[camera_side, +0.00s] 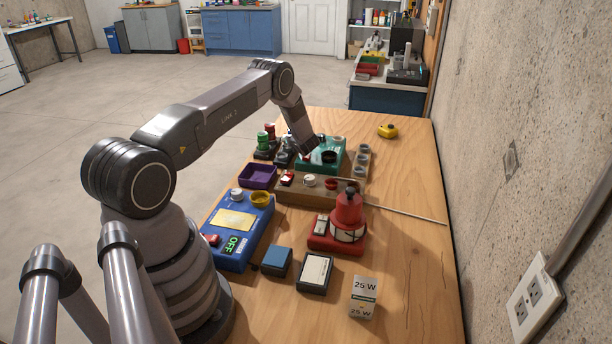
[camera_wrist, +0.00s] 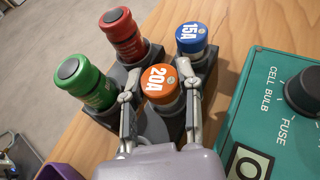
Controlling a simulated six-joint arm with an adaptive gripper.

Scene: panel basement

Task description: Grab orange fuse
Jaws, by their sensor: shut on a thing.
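The orange fuse (camera_wrist: 160,82), marked 20A on its top, stands upright in a dark grey holder (camera_wrist: 108,118) in the wrist view. My gripper (camera_wrist: 163,104) is shut on the orange fuse, with one finger on either side of it. In the side view my gripper (camera_side: 290,156) is small and partly hidden behind my arm. The orange fuse cannot be made out there. The lower part of the fuse is hidden by the fingers and the holder.
Around it in the wrist view stand a red fuse (camera_wrist: 122,34), a green fuse (camera_wrist: 84,82) and a blue 15A fuse (camera_wrist: 191,38). A green tester box (camera_wrist: 262,105) is close on the right. A purple tray (camera_side: 258,176) and brown block (camera_side: 325,189) lie nearby.

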